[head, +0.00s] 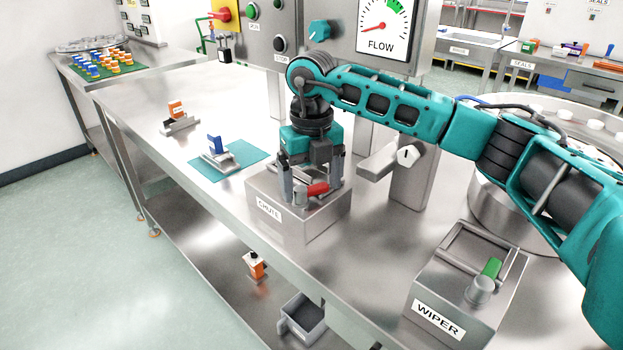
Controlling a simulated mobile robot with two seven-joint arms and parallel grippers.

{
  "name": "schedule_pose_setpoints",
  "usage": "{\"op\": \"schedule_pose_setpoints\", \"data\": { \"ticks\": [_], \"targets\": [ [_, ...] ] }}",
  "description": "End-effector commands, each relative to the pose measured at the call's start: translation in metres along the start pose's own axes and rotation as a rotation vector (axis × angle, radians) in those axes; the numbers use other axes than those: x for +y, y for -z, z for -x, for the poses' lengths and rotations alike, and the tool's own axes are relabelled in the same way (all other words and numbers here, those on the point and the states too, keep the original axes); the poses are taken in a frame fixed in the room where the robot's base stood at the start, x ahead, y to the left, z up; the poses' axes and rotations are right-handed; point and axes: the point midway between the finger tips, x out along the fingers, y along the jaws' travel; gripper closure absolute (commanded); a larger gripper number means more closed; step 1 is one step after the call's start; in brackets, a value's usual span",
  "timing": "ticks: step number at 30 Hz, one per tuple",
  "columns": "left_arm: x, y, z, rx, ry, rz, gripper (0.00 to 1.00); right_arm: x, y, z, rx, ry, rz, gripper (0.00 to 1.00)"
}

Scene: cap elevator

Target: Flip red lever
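A red lever (317,189) sits on top of the grey metal box labelled CHUTE (268,209). Its red grip points to the right, and its base is partly hidden by my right gripper. My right gripper (311,187) points down over this box with its fingers apart, one on each side of the lever. I cannot tell whether a finger touches the lever. My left gripper is not in view.
A WIPER box (437,318) with a green lever (491,268) stands at the front right. A grey post (412,185) stands behind the CHUTE box. A blue-topped piece (215,145) sits on a teal mat (231,172).

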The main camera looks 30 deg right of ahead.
Motion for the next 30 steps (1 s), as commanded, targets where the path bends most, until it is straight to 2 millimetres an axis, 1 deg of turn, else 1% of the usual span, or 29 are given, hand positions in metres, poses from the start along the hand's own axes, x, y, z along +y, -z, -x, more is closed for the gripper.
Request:
{"op": "schedule_pose_setpoints", "data": {
  "ticks": [1,12,15,20,30],
  "targets": [
    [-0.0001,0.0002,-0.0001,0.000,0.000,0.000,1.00,-0.0001,-0.0001,0.0003,0.000,0.000,0.000,0.16],
    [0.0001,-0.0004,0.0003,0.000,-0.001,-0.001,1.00,-0.0001,-0.0002,0.0006,-0.001,0.000,0.000,0.51],
    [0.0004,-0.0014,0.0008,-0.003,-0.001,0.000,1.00,-0.0001,-0.0002,0.0007,-0.001,0.000,0.000,0.58],
    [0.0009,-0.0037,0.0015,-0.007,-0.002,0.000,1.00,0.0000,-0.0015,0.0008,-0.001,0.000,0.047,0.58],
    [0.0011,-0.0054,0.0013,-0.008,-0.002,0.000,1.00,0.0015,-0.0082,0.0014,-0.002,0.000,0.343,0.58]
  ]
}}
